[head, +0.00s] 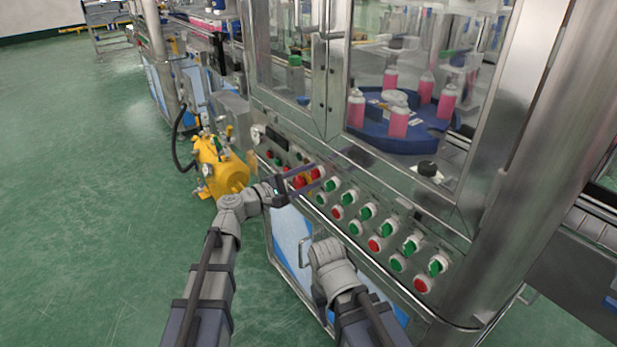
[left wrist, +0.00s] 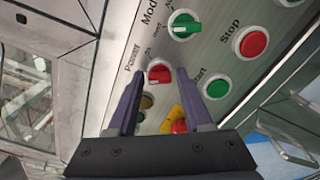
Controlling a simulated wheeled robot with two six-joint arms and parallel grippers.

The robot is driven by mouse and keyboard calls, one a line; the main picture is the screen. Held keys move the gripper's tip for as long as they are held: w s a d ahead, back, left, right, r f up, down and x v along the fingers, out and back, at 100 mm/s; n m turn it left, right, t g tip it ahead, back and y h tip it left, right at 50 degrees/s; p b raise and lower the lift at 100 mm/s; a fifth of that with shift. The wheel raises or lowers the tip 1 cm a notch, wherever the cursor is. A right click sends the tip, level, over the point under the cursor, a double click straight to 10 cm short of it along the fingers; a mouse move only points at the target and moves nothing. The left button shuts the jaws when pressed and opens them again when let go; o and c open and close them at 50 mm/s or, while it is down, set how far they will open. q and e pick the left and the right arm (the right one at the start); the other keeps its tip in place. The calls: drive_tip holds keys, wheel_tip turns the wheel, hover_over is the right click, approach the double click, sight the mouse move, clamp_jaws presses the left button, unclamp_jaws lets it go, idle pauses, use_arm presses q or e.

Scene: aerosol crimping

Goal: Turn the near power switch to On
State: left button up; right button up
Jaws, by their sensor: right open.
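The power switch, a red knob (left wrist: 159,73) beside the label "Power", shows in the left wrist view on the metal control panel (left wrist: 215,52). It lies between the two fingertips of my left gripper (left wrist: 160,88).
A green mode switch (left wrist: 184,24), a red stop button (left wrist: 253,42) and a green start button (left wrist: 216,87) are close to my left gripper. A yellow tank (head: 219,168) stands left of the machine. The green floor (head: 90,180) at left is clear.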

use_arm(q)
clamp_jaws()
drive_tip(key=shift+m, duration=0.3)
drive_tip(key=m, duration=1.1)
idle(0.4)
drive_tip(key=shift+m, duration=0.3)
idle(0.3)
drive_tip(key=shift+o, duration=1.4)
unclamp_jaws()
drive_tip(key=v, duration=0.7)
drive_tip(key=shift+s+a, duration=0.25)
drive_tip(key=shift+a, duration=0.05)
